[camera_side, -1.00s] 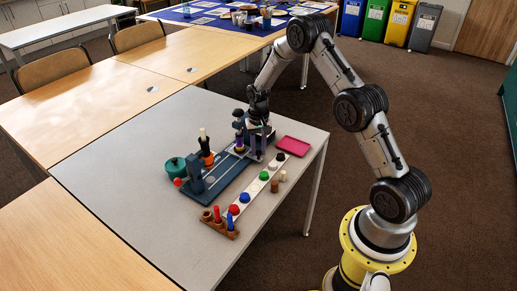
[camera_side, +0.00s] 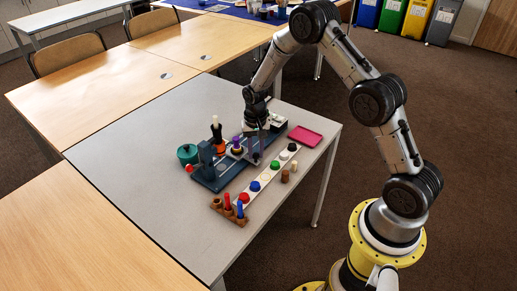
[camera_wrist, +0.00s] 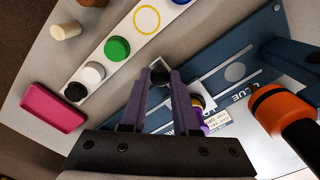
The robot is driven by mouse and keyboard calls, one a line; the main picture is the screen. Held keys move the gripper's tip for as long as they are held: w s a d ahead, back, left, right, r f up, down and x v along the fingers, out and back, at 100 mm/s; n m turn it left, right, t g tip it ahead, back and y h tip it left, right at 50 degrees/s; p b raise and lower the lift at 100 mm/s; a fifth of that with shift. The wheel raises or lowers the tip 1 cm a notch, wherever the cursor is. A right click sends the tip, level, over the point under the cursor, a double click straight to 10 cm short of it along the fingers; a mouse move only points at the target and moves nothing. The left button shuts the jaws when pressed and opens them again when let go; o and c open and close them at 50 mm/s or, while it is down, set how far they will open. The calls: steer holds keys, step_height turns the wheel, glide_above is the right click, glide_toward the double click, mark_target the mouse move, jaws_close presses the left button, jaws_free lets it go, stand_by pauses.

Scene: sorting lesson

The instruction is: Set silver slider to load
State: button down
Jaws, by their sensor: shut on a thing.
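The silver slider is a small pale carriage on a dark blue track board (camera_side: 208,185). A stack with purple and yellow parts (camera_side: 237,146) stands on it; in the wrist view the slider's plate (camera_wrist: 208,88) is partly hidden by my fingers. My gripper (camera_side: 256,157) is over the board's near side. In the wrist view its purple fingers (camera_wrist: 160,80) are closed on the slider's small dark knob (camera_wrist: 159,70). The label "GLUE" reads on the board near an orange and black bottle (camera_wrist: 283,105). I cannot read a load label.
A white strip with several coloured buttons (camera_side: 255,186) lies along the board's near side. A pink tray (camera_side: 305,136) lies at the right. A teal pot (camera_side: 187,153) stands behind the board. A brown rack with pegs (camera_side: 229,212) is at the front. The grey table is clear at left.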

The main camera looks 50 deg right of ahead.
steer(key=c, duration=0.7)
jaws_free()
steer(key=shift+o, duration=0.2)
steer(key=shift+r, duration=0.15)
step_height(320, 180, up, 14)
